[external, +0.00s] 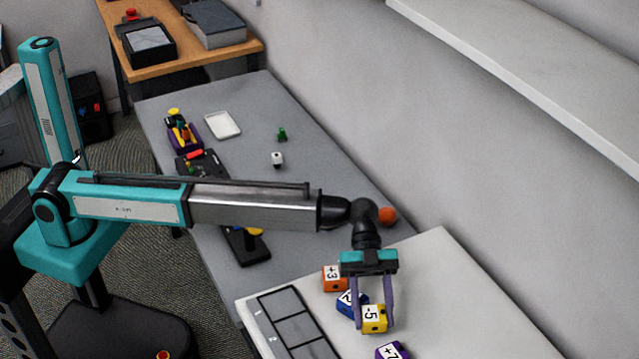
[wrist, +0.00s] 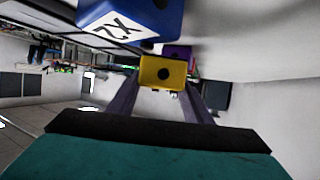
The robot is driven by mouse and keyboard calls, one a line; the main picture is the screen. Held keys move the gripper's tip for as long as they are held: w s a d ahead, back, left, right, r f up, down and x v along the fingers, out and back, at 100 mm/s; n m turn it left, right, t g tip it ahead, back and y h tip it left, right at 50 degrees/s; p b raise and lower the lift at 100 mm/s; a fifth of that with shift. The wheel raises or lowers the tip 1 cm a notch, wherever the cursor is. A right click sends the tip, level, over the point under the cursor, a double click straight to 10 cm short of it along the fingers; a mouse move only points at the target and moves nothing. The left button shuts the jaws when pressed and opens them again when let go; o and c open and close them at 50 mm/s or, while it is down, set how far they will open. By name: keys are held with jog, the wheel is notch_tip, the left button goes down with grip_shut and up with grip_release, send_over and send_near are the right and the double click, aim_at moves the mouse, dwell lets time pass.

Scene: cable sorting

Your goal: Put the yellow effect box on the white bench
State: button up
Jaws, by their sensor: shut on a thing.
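The yellow effect box (external: 375,320), labelled -5, is between the fingers of my gripper (external: 375,306), which is shut on it. In the wrist view the yellow box (wrist: 163,72) sits between the two fingers, with a dark round spot on its face. The box is over the white bench (external: 440,290) in the external view. I cannot tell whether it touches the bench top or is held slightly above it.
A blue box (external: 346,304) is right beside the yellow one. An orange +3 box (external: 334,278) stands behind, and a purple +7 box (external: 392,351) is in front. A tray with dark compartments (external: 292,318) lies left. The bench's right side is clear.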

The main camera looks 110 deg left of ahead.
aim_at(372, 322)
jog(key=shift+f, duration=0.1)
jog(key=shift+f+p, duration=0.35)
jog(key=shift+f, duration=1.4)
jog(key=shift+f, duration=0.15)
jog(key=o, duration=1.2)
jog(key=shift+c, duration=0.2)
jog(key=shift+r, duration=0.2)
jog(key=shift+s+a, duration=0.15)
jog(key=shift+a, duration=0.2)
jog(key=shift+b+v, duration=0.75)
jog(key=shift+v, duration=2.65)
jog(key=shift+d+r, duration=0.1)
jog(key=shift+r, duration=0.05)
